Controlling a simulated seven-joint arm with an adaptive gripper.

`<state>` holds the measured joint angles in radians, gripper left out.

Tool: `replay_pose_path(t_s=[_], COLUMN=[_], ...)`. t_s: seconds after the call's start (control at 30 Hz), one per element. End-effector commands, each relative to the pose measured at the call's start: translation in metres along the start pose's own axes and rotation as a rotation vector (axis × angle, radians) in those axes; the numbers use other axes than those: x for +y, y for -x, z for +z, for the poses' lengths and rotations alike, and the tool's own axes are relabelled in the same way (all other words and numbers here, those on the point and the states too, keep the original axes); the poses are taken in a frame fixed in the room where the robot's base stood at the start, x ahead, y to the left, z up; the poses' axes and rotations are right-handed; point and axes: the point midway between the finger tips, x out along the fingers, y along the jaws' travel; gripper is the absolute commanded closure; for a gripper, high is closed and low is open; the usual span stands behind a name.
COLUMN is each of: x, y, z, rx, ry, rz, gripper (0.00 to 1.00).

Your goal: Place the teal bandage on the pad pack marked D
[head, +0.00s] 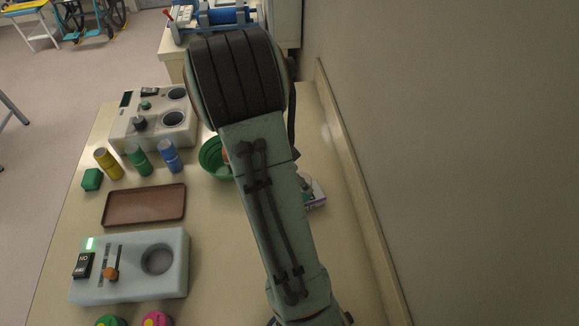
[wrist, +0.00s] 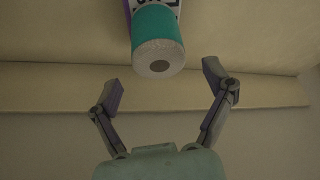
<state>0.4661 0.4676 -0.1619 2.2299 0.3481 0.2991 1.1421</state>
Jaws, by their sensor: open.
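The teal bandage (wrist: 158,30) is a roll with a pale end and a dark core, at the top of the wrist view. Behind it is a white and purple pack (wrist: 129,8) with dark lettering, mostly covered, so I cannot read its mark. The roll overlaps the pack in this view; I cannot tell whether it rests on it. My gripper (wrist: 162,84) is open and empty, its fingers apart below the roll and not touching it. In the head view a white and purple pack (head: 317,195) shows beside my arm, which hides my gripper.
Left of my arm are a green bowl (head: 211,158), yellow (head: 107,163), green (head: 138,161) and blue (head: 168,157) cylinders, a brown tray (head: 145,206) and a pale device (head: 175,285). Another device (head: 150,130) stands behind. A wall (head: 470,150) bounds the right side.

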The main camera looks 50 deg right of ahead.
Motion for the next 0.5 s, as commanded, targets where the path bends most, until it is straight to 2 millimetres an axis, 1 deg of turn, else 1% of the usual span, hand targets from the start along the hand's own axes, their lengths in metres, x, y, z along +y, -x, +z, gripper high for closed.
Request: replay_pose_path(t_s=[0.03, 0.2, 0.33, 0.5], x=[-0.001, -0.001, 0.0, 0.0], y=[0.013, 0.048, 0.064, 0.07], z=[0.0, 0.0, 0.0, 0.0], rx=[0.001, 0.001, 0.001, 0.0], ry=[0.0, 0.0, 0.001, 0.001], rz=[-0.007, -0.006, -0.002, 0.0], gripper=[0.18, 0.18, 0.18, 0.18])
